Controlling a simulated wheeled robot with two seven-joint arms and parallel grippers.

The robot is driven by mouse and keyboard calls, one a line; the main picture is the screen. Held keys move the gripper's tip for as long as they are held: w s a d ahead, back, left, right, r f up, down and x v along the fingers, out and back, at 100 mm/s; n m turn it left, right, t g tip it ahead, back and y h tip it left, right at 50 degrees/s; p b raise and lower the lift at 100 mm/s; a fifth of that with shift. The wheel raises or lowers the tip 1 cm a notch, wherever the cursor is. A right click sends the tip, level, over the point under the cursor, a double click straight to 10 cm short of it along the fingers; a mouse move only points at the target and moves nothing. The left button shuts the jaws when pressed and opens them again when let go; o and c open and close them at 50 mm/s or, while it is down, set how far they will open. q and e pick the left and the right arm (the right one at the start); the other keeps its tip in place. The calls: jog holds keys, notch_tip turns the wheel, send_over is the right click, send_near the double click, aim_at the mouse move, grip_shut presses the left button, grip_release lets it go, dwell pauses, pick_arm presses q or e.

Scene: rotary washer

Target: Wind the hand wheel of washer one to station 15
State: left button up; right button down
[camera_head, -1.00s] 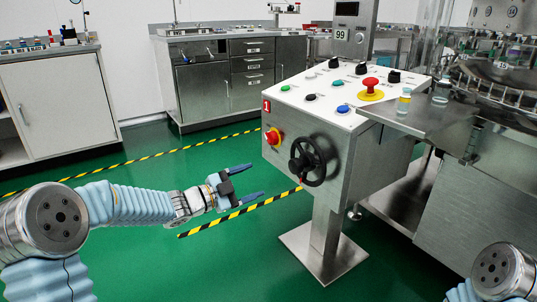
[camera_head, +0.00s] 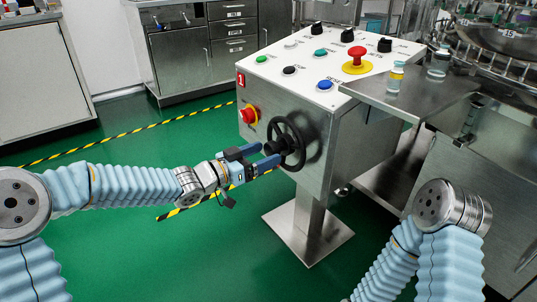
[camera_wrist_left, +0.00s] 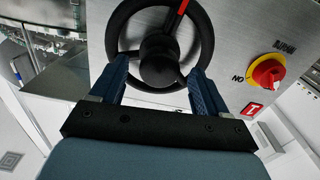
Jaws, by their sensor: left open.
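The black hand wheel (camera_head: 302,148) is on the front face of the grey control box (camera_head: 325,185), marked with a red 1. In the left wrist view, the wheel (camera_wrist_left: 112,30) has a dark central hub (camera_wrist_left: 158,66) and a red mark on one spoke at the top. My left gripper (camera_head: 271,156) is open at the wheel. In the left wrist view its fingers (camera_wrist_left: 158,78) lie either side of the hub, over the lower part of the wheel; contact cannot be told. My right gripper is out of view; only my right arm shows.
A red and yellow switch (camera_head: 249,115) is just left of the wheel. The box top carries a red emergency button (camera_head: 357,54) and several coloured buttons. Vials (camera_head: 395,77) stand on the steel shelf at right. A plate marked 15 (camera_head: 509,34) shows on the carousel.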

pick_arm(q)
jog(key=shift+x, duration=1.3)
